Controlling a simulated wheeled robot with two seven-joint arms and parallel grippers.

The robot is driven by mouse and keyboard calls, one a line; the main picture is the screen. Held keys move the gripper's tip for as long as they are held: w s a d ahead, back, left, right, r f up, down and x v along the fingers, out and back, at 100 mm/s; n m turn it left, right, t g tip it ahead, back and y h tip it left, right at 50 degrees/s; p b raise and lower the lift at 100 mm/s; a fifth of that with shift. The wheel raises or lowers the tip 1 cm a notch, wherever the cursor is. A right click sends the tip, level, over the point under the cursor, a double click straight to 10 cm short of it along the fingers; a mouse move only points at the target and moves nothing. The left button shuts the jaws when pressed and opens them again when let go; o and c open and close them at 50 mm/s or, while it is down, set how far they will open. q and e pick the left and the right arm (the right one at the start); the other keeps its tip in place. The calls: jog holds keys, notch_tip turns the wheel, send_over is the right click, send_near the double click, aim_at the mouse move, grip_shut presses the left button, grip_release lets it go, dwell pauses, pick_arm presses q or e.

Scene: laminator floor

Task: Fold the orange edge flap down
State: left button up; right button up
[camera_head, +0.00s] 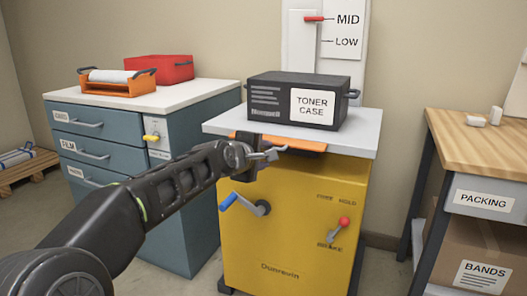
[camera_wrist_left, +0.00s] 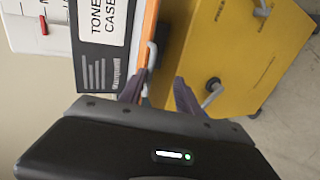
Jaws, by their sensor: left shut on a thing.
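The orange edge flap (camera_head: 300,144) runs along the front edge of the yellow cabinet (camera_head: 290,220), just under its pale top. It appears to stick out roughly level. It also shows in the left wrist view (camera_wrist_left: 149,32) as an orange strip, with a grey handle (camera_wrist_left: 151,56) on it. My left gripper (camera_head: 268,153) is at the left part of the flap and shut on this handle. In the left wrist view the fingers (camera_wrist_left: 158,92) stand either side of it; the exact contact is partly hidden. My right gripper is not in view.
A black toner case (camera_head: 300,101) stands on the cabinet's top. A blue-handled crank (camera_head: 245,203) and a red-knobbed lever (camera_head: 340,228) stick out of the cabinet's front below the flap. A blue drawer unit (camera_head: 95,145) is at left, a packing table (camera_head: 490,140) at right.

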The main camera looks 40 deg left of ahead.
pick_arm(q)
jog(key=shift+f, duration=0.2)
jog(key=p+v, duration=0.2)
jog(key=v, duration=0.6)
jog(key=shift+w+r, duration=0.1)
jog(key=shift+r, duration=0.15)
dwell(0.3)
